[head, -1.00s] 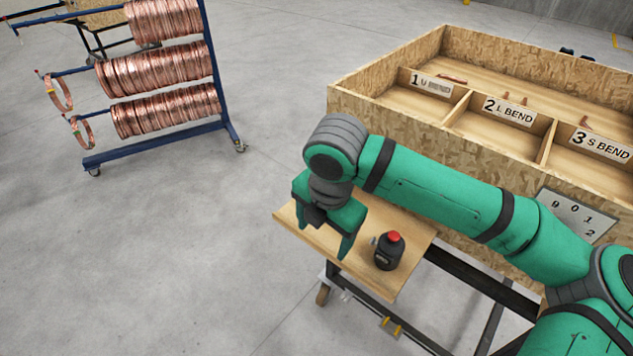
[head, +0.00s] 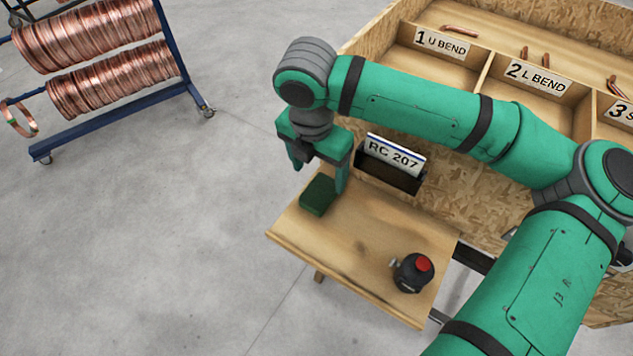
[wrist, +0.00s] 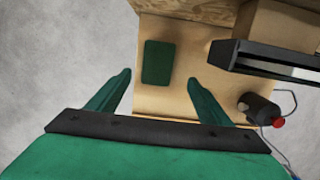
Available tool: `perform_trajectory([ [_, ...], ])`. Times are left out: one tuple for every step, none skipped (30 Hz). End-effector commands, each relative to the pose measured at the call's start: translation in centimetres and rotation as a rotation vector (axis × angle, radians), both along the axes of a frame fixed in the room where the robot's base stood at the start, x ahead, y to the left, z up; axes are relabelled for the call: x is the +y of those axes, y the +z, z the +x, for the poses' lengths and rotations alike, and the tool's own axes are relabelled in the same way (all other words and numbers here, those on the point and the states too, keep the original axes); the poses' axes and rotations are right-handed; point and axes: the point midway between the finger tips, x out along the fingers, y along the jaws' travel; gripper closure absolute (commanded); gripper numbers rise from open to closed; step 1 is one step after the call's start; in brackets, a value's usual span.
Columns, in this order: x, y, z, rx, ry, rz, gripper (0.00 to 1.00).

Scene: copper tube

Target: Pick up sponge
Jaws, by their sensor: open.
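The sponge (head: 318,195) is a dark green block lying flat on the wooden shelf (head: 360,260), near its left back part. In the wrist view the sponge (wrist: 157,62) lies ahead of my fingertips and roughly between their lines, a little nearer the left one. My gripper (head: 320,181) is open and empty, pointing down above the shelf, with its fingers at the far side of the sponge in the head view. In the wrist view both fingers (wrist: 159,77) are spread wide and nothing is between them. I cannot tell the exact height of the fingertips above the sponge.
A black holder with an RC 207 card (head: 393,165) is right of my gripper, against the wooden bin (head: 440,200). A copper coil rack (head: 110,120) stands at left. The shelf's middle is clear.

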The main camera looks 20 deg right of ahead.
Motion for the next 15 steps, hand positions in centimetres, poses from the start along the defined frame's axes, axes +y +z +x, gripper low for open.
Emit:
perform_trajectory([
  [0.0,-0.8,0.0,0.004,0.001,0.001,0.27],
  [-0.1,-1.3,0.0,0.002,0.001,0.001,0.27],
  [-0.1,-1.9,0.1,0.003,0.002,0.000,0.27],
  [-0.1,-2.3,0.1,0.002,0.002,0.001,0.27],
  [-0.1,-2.7,0.2,0.001,0.002,0.001,0.27],
  [-0.2,-3.2,0.2,0.002,0.002,0.000,0.27],
  [-0.2,-3.4,0.3,0.002,0.002,0.000,0.27],
  [-0.3,-3.7,0.3,0.001,0.002,0.001,0.27],
  [-0.3,-3.9,0.3,0.001,0.002,0.002,0.27],
  [-0.3,-4.0,0.3,0.001,0.002,0.002,0.27],
  [-0.3,-4.2,0.4,0.001,0.002,0.002,0.27],
  [-0.3,-4.4,0.4,0.001,0.002,0.001,0.27],
  [-0.3,-4.6,0.5,0.001,0.002,0.001,0.27],
  [-0.3,-4.9,0.5,0.001,0.003,0.001,0.27],
  [-0.4,-5.3,0.7,0.001,0.002,0.001,0.27],
])
